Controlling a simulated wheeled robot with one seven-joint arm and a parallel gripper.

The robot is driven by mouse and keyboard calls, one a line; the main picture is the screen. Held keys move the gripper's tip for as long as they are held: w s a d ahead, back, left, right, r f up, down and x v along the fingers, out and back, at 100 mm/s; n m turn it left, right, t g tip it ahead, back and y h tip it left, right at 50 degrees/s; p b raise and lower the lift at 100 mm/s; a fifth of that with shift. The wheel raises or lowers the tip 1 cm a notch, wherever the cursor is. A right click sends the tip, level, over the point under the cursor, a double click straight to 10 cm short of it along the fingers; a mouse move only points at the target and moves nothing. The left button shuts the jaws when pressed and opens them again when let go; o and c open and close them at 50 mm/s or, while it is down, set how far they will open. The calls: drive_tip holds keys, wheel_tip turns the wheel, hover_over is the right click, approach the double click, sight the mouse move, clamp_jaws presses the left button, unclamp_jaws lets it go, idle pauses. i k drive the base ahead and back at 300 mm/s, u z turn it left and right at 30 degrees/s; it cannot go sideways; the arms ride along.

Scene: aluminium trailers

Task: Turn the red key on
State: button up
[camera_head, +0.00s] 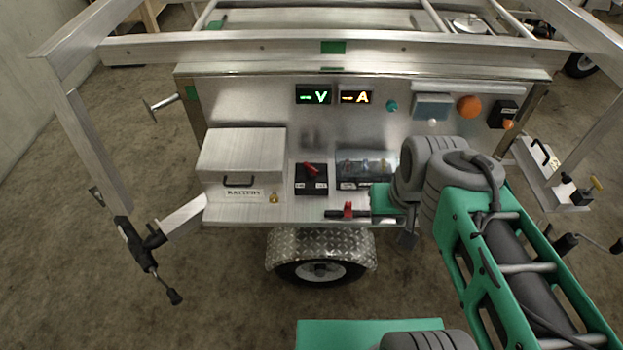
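The red key (311,169) sits on top of a black switch box with two white labels, on the shelf of the trailer's metal panel. It is tilted, and its markings are too small to read. My gripper (348,213) is at the shelf's front edge, below and right of the key and apart from it. It reaches in from the right, beyond my green and grey arm. Its dark end points left and a small red piece shows on it. I cannot tell whether its fingers are open or shut. The wrist partly hides the shelf's right end.
A metal battery box (242,152) stands left of the switch box. A clear-covered fuse block (362,169) stands right of it. Lit V and A displays (313,95), an orange knob (469,106) and a teal button (391,106) are on the panel. A wheel fender (320,243) is below.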

sight(312, 170)
drive_tip(key=k, duration=0.65)
drive_tip(key=u, duration=0.75)
drive_tip(key=i, duration=1.35)
drive_tip(key=z, duration=0.75)
